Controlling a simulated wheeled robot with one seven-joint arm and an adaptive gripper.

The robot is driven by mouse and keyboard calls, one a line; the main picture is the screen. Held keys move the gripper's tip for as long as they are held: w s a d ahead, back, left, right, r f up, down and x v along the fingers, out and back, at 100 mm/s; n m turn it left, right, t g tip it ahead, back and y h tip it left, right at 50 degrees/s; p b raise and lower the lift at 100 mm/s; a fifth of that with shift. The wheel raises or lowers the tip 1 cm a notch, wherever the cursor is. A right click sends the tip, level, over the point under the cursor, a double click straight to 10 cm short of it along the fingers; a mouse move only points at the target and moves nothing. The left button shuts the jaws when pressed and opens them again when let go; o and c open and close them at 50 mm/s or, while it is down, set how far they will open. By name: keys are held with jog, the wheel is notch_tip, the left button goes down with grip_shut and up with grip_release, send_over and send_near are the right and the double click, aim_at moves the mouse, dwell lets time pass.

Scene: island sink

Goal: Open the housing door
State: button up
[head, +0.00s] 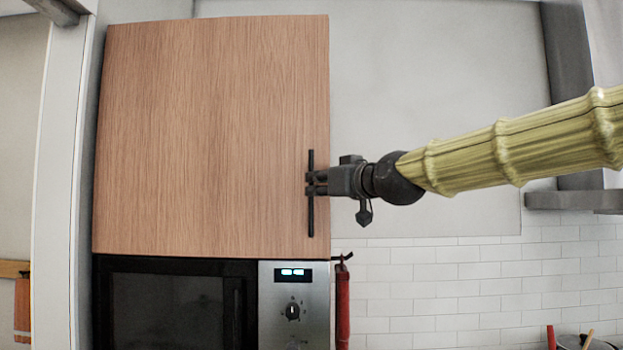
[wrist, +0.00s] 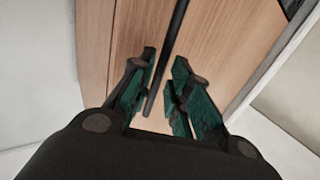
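The housing door (head: 205,120) is a wood-grain cabinet door above the microwave in the head view. It looks closed. It also shows in the wrist view (wrist: 225,45). A thin black vertical bar handle (head: 311,220) is mounted near its right edge. My gripper (head: 315,183) is at the middle of this handle, coming from the right. In the wrist view, the handle (wrist: 178,25) runs between the two green-padded fingers of my gripper (wrist: 164,85). The fingers stand apart, with visible gaps beside the bar. Contact with the handle cannot be made out.
A microwave (head: 170,305) with a lit control panel (head: 293,300) is directly below the door. A red item (head: 342,305) hangs to its right. A white tiled wall (head: 450,290) and a pot (head: 585,342) are at the lower right. A pale side panel (head: 60,170) stands left.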

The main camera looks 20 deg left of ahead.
aim_at(311, 220)
jog(key=shift+p+x, duration=0.55)
jog(key=shift+x, duration=1.25)
grip_shut()
